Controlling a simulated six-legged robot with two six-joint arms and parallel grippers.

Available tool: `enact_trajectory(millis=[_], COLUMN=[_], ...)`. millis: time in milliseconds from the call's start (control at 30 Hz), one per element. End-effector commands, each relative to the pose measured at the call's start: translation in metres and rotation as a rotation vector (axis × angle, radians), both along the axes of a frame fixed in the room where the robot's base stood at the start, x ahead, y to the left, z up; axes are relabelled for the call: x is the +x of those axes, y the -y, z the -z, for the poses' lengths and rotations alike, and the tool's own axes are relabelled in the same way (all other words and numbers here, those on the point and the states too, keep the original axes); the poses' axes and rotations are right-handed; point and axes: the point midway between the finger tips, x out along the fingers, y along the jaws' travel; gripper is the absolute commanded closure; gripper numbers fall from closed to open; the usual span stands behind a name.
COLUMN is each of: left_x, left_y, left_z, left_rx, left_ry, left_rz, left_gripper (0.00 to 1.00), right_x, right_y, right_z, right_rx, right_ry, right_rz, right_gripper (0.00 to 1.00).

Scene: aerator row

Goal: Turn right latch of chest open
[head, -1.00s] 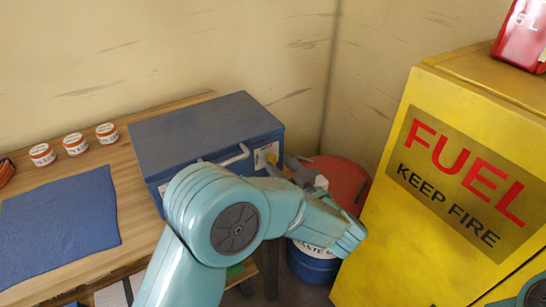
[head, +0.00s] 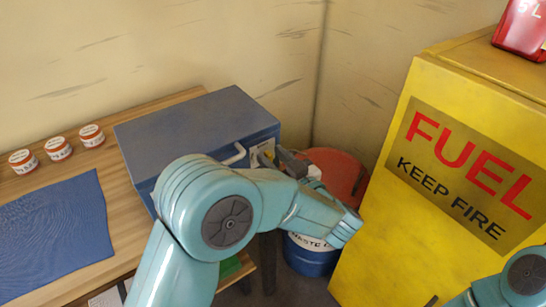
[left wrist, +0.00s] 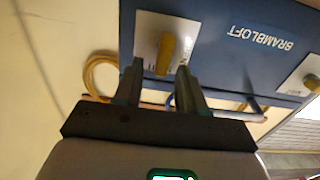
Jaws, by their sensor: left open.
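The blue chest (head: 195,118) stands at the right end of the workbench. Its right latch, a yellow tab on a pale plate (head: 262,152), is on the front near the right corner and partly hidden by my arm. My left gripper (head: 287,158) is open at that latch, side-on in the head view. In the left wrist view the chest front is upside down, with the yellow right latch (left wrist: 166,52) upright between or just beyond my left fingertips (left wrist: 160,68); contact cannot be told. The other latch (left wrist: 312,84) shows at the right edge. My right gripper is out of view.
A grey handle (head: 236,154) sticks out of the chest front. A blue drum (head: 312,257) and a red round lid (head: 340,172) are right of the bench. The yellow fuel cabinet (head: 440,190) stands close on the right. Small tins (head: 57,149) and a blue mat (head: 52,240) lie left.

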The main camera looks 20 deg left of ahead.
Motion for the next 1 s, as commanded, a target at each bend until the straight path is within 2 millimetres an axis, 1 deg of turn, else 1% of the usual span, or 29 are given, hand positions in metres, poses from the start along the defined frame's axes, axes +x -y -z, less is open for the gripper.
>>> enact_trajectory(millis=[67,100,167,200,433,567,767,1000], left_x=[0.000,0.000,0.000,0.000,0.001,0.001,0.000,-0.004], left_y=[0.000,0.000,0.000,0.000,-0.001,-0.002,-0.004,-0.007], left_z=[0.000,0.000,0.000,0.000,0.001,0.002,0.005,0.008], left_rx=[0.000,0.000,0.000,0.000,-0.003,-0.020,-0.083,-0.211], left_ry=[0.000,0.000,0.000,0.000,0.004,0.025,0.106,0.272], left_rz=[0.000,0.000,0.000,0.000,0.000,0.000,0.000,0.000], left_gripper=[0.60,0.73,0.92,1.00,1.00,1.00,1.00,1.00], right_x=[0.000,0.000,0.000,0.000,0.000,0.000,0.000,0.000], right_y=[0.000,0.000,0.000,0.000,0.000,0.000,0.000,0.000], right_z=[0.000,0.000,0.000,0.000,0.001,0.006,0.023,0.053], right_rx=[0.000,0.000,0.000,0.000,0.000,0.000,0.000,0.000], right_ry=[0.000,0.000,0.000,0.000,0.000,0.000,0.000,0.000], right_rz=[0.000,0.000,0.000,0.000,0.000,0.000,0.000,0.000], right_gripper=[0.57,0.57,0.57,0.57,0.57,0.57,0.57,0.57])
